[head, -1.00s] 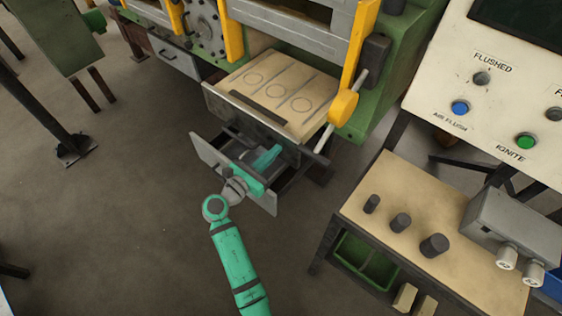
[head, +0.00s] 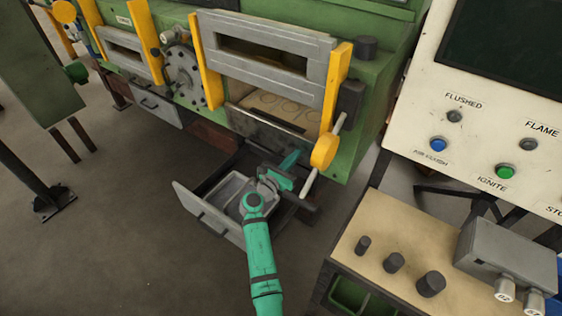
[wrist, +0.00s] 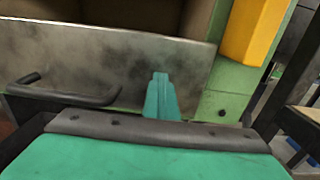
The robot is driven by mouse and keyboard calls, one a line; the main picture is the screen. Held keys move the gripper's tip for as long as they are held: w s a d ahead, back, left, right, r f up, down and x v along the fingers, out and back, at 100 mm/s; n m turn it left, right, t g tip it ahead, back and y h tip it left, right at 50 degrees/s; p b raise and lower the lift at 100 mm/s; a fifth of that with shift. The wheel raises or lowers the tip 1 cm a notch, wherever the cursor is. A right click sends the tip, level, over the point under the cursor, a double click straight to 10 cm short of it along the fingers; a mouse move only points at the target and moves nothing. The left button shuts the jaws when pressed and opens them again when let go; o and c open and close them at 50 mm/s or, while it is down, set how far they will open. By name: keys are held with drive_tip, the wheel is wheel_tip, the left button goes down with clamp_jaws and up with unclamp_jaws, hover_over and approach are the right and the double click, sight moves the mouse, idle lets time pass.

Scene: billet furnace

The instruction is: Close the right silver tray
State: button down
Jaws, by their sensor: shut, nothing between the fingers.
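In the wrist view the plate (wrist: 120,62) fills the upper middle, with a dark bar handle at left. My gripper (head: 290,160) is shut and empty at the right part of the plate. In the wrist view its teal fingertips (wrist: 161,88) overlap the plate's lower right part; I cannot tell whether they touch it.
A yellow lever (head: 325,150) hangs close right of my gripper. A bench with dark cylinders (head: 375,222) and a control panel (head: 452,160) stand at right.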

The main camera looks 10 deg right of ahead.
drive_tip(key=shift+s+d+r+g, duration=0.1)
drive_tip(key=shift+s+d+g, duration=0.05)
drive_tip(key=shift+d, duration=0.45)
drive_tip(key=shift+s+d+r+g, duration=0.1)
drive_tip(key=shift+d+g, duration=0.05)
drive_tip(key=shift+d, duration=0.4)
drive_tip(key=w+a+v, duration=0.1)
drive_tip(key=v, duration=1.4)
drive_tip(key=shift+a+f, duration=0.15)
drive_tip(key=shift+f, duration=0.25)
